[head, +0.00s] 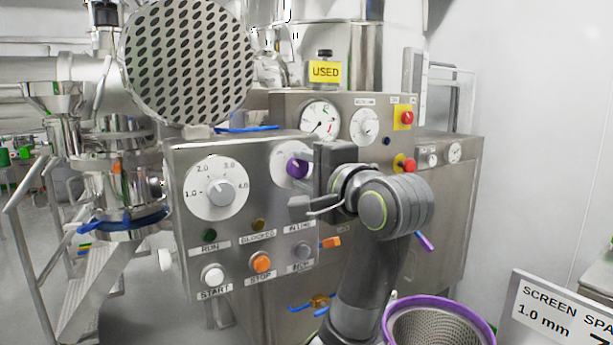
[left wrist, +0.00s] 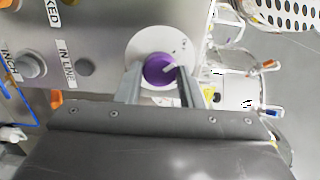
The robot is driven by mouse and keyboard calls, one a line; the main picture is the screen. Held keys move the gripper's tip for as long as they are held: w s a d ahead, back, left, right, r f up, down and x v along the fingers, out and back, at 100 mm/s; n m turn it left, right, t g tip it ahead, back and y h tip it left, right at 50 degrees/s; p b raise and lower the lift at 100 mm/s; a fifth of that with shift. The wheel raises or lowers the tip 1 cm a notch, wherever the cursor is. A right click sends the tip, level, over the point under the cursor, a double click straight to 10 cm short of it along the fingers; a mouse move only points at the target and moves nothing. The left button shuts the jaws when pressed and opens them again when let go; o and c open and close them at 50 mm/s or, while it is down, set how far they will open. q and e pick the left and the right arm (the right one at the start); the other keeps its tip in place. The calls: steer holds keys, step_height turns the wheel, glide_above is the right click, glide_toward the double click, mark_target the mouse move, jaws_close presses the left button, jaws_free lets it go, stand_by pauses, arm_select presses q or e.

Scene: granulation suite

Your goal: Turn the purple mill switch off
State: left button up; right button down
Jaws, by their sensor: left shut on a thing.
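The purple mill switch (head: 297,168) is a round knob on a white dial on the front of a grey steel control panel (head: 240,232). In the left wrist view the purple knob (left wrist: 158,69) sits between the two fingers, with a pale pointer mark toward its right side. My left gripper (head: 305,170) is shut on the knob, and its body hides the right part of the dial. The fingers also show in the left wrist view (left wrist: 157,84), one on each side of the knob. My right gripper is not in view.
A large numbered dial (head: 221,194) is left of the switch. Below are the START (head: 212,274) and orange STOP (head: 261,262) buttons. Red stops on yellow (head: 404,117) are at the right. A purple-rimmed screen (head: 440,312) and a sign (head: 560,312) stand at lower right.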

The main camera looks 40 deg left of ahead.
arm_select(q)
steer(key=o, duration=1)
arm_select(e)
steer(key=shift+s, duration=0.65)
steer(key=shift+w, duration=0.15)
arm_select(q)
steer(key=shift+s+d+f, duration=0.1)
steer(key=shift+s+d, duration=0.05)
steer(key=shift+d, duration=0.5)
steer(key=b+v, duration=0.4)
steer(key=v, duration=1.2)
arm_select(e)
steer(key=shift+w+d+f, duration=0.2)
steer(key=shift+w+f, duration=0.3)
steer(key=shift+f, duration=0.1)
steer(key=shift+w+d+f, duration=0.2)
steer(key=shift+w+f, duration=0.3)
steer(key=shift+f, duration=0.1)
